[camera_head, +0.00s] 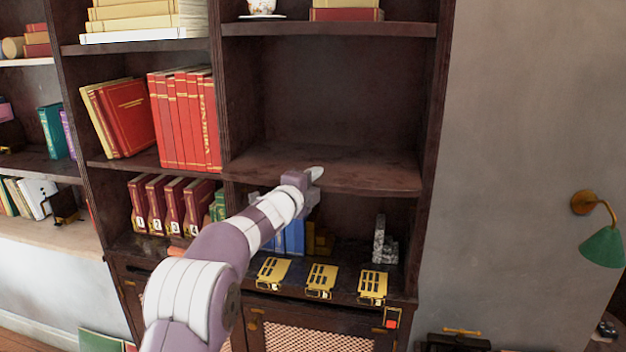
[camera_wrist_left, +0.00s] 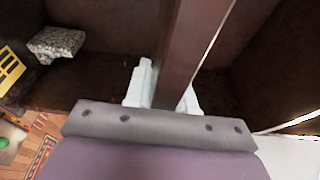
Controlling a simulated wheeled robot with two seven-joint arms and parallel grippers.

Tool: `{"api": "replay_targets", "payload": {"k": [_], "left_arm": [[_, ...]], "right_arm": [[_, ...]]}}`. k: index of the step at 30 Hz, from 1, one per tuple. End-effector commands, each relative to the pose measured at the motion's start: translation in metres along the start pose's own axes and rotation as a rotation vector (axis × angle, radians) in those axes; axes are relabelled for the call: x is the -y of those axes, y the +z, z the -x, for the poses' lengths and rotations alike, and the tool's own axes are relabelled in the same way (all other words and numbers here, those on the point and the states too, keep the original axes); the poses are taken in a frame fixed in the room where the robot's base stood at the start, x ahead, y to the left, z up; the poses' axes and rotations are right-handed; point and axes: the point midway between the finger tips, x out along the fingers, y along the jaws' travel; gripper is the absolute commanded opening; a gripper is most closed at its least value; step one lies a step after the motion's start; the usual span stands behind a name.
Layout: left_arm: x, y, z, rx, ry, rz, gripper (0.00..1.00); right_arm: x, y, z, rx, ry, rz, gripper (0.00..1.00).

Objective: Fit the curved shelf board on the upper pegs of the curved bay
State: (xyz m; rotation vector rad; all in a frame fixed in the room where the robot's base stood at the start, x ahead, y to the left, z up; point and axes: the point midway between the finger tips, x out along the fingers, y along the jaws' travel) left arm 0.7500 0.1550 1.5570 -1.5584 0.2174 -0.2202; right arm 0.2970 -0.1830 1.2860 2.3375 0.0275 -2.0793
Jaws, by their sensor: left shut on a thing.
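The curved shelf board (camera_head: 370,173) is dark brown and spans the right-hand bay, with its bowed front edge facing me. It looks roughly level. My left gripper (camera_head: 316,174) is at the middle of that front edge. In the left wrist view the left gripper (camera_wrist_left: 164,92) has its pale fingers on either side of the dark board (camera_wrist_left: 194,45), shut on it. The curved bay (camera_head: 335,90) has a bare back wall above the board. The upper pegs are not visible, so I cannot tell whether the board rests on them. My right gripper is not in view.
Below the board are blue books (camera_head: 294,237), a grey stone-like object (camera_head: 380,243) and gold slotted plates (camera_head: 321,278). A fixed shelf (camera_head: 330,29) is above. A green lamp (camera_head: 603,246) is on the right wall.

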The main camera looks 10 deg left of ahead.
Motion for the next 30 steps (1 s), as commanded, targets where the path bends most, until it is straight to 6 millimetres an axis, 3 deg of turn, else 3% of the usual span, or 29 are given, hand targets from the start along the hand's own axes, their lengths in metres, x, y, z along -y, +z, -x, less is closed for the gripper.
{"api": "replay_targets", "payload": {"k": [1,30], "left_arm": [[0.006,0.0,-0.001,-0.002,-0.01,-0.002,0.0],[0.006,0.005,-0.021,-0.002,-0.009,-0.002,0.0]], "right_arm": [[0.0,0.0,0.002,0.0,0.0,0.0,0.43],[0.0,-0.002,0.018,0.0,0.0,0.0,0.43]]}}
